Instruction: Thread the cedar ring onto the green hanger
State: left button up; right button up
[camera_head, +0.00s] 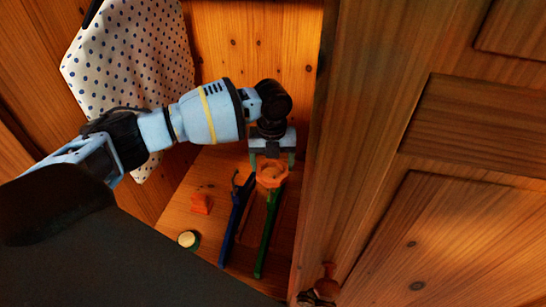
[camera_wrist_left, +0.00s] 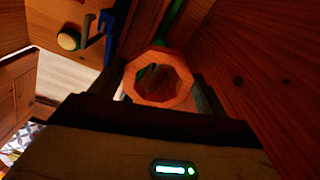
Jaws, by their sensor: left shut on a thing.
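The cedar ring (camera_head: 270,183) is an orange-brown, faceted ring. My left gripper (camera_head: 272,165) is shut on it, with one finger on each side, inside the wooden cabinet. In the left wrist view the ring (camera_wrist_left: 160,101) faces the camera with its hole showing, between the fingers of the left gripper (camera_wrist_left: 157,84). The green hanger (camera_head: 268,232) is a long green bar whose visible upper end lies just below the ring in the head view. Part of it shows beyond the ring in the wrist view (camera_wrist_left: 172,18). I cannot tell whether the ring surrounds its tip. My right gripper is out of view.
A blue hanger (camera_head: 235,222) runs close to the left of the green one. An orange block (camera_head: 201,203) and a small round tin (camera_head: 188,239) are further left. A dotted cloth (camera_head: 128,62) hangs at upper left. A wooden panelled front (camera_head: 400,170) bounds the right.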

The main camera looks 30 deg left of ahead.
pick_arm(q)
jog(key=shift+f+b, duration=0.7)
jog(key=shift+f, duration=2.1)
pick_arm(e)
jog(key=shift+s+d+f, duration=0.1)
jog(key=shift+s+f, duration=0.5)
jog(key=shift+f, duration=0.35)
pick_arm(q)
jog(key=o, duration=1)
jog(key=shift+r, duration=3.9)
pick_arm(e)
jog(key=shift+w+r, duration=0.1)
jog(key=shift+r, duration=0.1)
pick_arm(q)
jog(key=shift+s+f, duration=0.1)
jog(key=shift+s, duration=0.05)
